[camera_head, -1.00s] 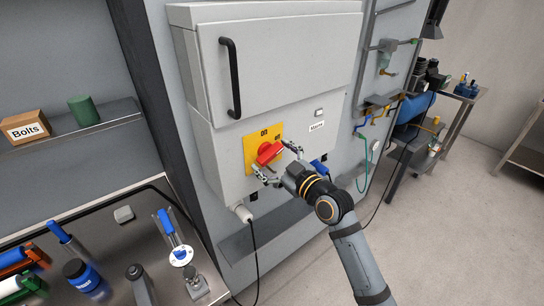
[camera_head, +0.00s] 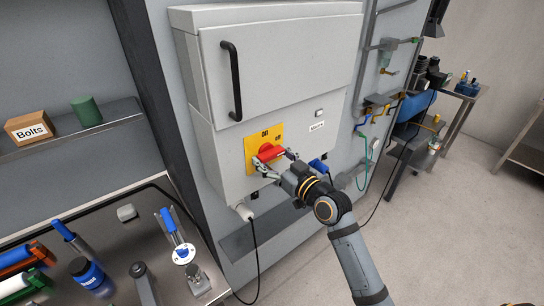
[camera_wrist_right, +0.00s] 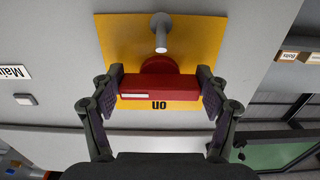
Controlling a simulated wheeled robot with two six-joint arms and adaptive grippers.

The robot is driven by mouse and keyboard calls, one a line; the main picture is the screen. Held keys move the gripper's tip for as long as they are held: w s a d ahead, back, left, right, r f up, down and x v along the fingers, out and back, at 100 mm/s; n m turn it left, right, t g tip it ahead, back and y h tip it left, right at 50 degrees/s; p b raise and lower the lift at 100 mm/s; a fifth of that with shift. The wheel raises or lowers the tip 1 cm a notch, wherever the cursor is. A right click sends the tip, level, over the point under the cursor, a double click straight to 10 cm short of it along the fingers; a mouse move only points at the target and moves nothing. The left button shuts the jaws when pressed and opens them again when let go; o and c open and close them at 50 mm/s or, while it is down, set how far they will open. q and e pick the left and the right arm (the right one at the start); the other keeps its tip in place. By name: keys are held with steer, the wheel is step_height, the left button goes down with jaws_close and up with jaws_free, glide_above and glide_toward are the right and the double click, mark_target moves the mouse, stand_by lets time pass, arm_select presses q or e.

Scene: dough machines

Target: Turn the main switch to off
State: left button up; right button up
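The main switch is a red handle (camera_head: 270,152) on a yellow plate (camera_head: 250,152) low on the front of a grey cabinet. Dark ON and OFF labels show on the plate above the handle and to its right. My right gripper (camera_head: 268,161) is at the switch. In the right wrist view, the red handle (camera_wrist_right: 160,87) lies across the picture between the two fingertips (camera_wrist_right: 159,86). The fingers appear to touch its two ends. The word ON shows upside down beside it there. My left gripper is not in view.
The grey cabinet (camera_head: 275,75) has a black door handle (camera_head: 232,80) above the switch. A cable connector (camera_head: 243,211) hangs below it, and a blue plug (camera_head: 318,166) is at its right. A bench with tools (camera_head: 125,213) stands at the lower left.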

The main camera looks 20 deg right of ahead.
steer(key=o, duration=0.4)
steer(key=shift+v, duration=3.75)
